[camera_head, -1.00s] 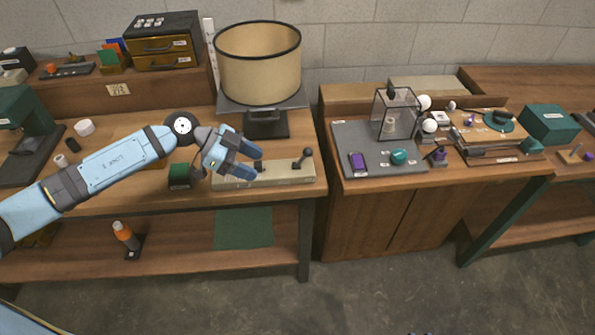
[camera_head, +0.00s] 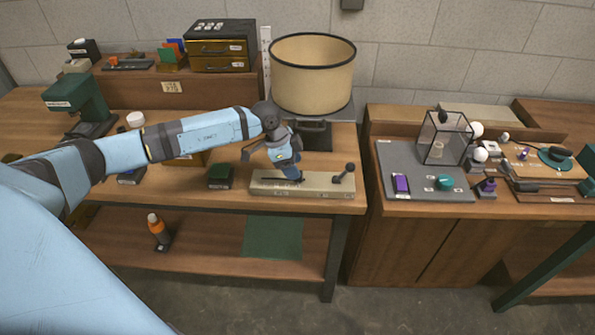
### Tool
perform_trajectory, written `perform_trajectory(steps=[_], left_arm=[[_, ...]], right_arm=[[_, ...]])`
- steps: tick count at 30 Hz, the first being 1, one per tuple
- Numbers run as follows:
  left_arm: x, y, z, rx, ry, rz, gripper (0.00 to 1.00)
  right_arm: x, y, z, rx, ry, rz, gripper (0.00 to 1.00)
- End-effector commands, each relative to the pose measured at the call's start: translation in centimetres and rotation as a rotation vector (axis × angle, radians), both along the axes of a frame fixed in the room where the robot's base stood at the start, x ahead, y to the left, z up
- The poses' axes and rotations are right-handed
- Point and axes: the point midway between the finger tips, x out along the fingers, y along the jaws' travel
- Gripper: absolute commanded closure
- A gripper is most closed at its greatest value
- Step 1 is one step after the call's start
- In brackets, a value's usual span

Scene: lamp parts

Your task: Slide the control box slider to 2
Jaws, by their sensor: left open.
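The control box (camera_head: 318,184) is a long, low, cream-coloured box at the front edge of the left table. A dark lever with a ball knob (camera_head: 347,172) stands near its right end. My left gripper (camera_head: 290,173) is open, pointing down over the middle-left part of the box. Its fingers hide the slider, and I cannot tell whether they touch it. The number marks on the box are too small to read. My right gripper does not show.
A big cream drum lampshade (camera_head: 312,75) stands on a dark base behind the box. A small dark green block (camera_head: 221,176) sits to its left. A second table to the right bears a grey mat (camera_head: 427,190) with a glass case (camera_head: 444,138). A gap separates the tables.

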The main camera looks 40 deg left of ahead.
Motion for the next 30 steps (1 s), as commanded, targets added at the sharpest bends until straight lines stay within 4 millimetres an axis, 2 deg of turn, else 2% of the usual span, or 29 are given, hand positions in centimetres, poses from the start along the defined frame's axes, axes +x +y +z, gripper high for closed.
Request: perform_trajectory(steps=[1, 6, 17, 20, 24, 25, 30], left_arm=[[0.1, -0.3, -0.8, -0.001, 0.002, 0.0, 0.45], [0.5, -0.8, -2.3, 0.0, 0.0, -0.001, 0.45], [0.6, -1.0, -2.8, 0.0, 0.0, -0.001, 0.45], [0.6, -1.0, -2.8, 0.0, 0.0, -0.001, 0.65], [0.6, -1.0, -2.8, 0.0, 0.0, -0.001, 0.98], [0.6, -1.0, -2.8, -0.001, -0.001, -0.001, 1.0], [0.3, -0.5, -2.6, 0.0, 0.0, 0.0, 1.0]], right_arm=[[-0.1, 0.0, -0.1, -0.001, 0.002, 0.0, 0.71], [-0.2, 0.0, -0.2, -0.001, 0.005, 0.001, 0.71], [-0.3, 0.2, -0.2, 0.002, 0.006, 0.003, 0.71], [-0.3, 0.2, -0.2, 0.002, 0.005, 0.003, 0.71], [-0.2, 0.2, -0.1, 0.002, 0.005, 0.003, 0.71], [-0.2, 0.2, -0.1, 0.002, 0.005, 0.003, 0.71], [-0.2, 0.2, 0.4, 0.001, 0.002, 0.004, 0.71]])
